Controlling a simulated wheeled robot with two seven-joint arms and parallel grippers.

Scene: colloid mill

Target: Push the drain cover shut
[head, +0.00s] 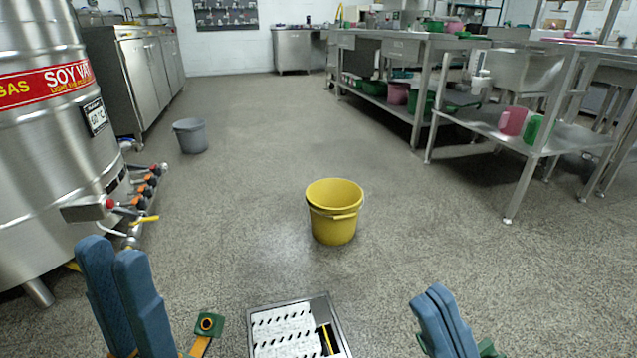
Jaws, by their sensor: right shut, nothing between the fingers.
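The drain (333,301) is a square metal frame set in the floor at the bottom middle of the head view, cut off by the lower edge. A white plate with rows of dark slots, seemingly the drain cover (284,328), fills its left and middle part. A dark gap with a thin yellow piece shows at its right side. My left gripper (114,250) is left of the drain, with its blue fingers side by side; whether they touch is unclear. My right gripper (433,292) is to the right of the drain, shut and empty.
A yellow bucket (333,225) stands on the floor beyond the drain. A large steel tank (45,180) with valves is at the left, with a grey bucket (190,137) behind it. Steel tables (555,135) stand at the right.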

